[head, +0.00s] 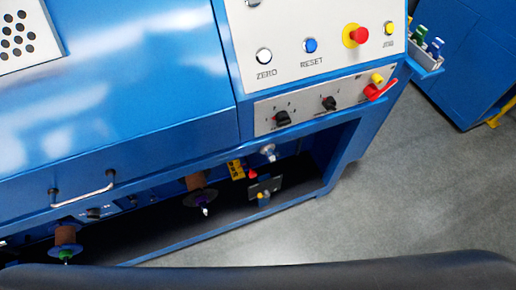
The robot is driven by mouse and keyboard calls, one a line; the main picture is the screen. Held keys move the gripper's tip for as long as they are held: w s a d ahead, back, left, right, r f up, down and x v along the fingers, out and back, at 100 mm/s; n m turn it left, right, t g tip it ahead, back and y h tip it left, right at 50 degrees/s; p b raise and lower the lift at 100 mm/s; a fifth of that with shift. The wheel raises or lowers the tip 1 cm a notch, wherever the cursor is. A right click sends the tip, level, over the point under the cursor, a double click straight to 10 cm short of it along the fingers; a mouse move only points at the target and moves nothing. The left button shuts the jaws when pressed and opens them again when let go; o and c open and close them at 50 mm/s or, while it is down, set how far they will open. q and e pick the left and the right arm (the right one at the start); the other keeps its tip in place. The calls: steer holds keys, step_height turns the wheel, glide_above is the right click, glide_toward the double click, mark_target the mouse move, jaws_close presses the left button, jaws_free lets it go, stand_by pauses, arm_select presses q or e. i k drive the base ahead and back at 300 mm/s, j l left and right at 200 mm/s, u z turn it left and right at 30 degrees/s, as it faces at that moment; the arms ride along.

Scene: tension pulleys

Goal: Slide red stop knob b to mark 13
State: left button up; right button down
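A small red part (253,174), which may be a stop knob, sits inside the open lower bay of the blue machine. It is just right of a small yellow plate (235,169) with black marks. The marks are too small to read, so I cannot tell where the red part stands on a scale. No letter b can be made out. Neither of my grippers is in view.
A spool (196,182) on a spindle and another spool (65,236) hang in the bay. A silver knob (267,151) is above the red part. The control panel (300,30) has buttons, and a red lever (380,90) juts out. Grey floor (420,190) is clear at right.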

mark_target(253, 175)
steer(key=k+l, duration=0.15)
steer(key=l, duration=0.2)
steer(key=k+l+z, duration=0.1)
steer(key=l, duration=0.25)
steer(key=k+l, duration=0.25)
steer(key=k+l+z, duration=0.1)
steer(key=l, duration=0.35)
steer(key=k+l, duration=0.15)
steer(key=l, duration=0.2)
steer(key=z, duration=0.05)
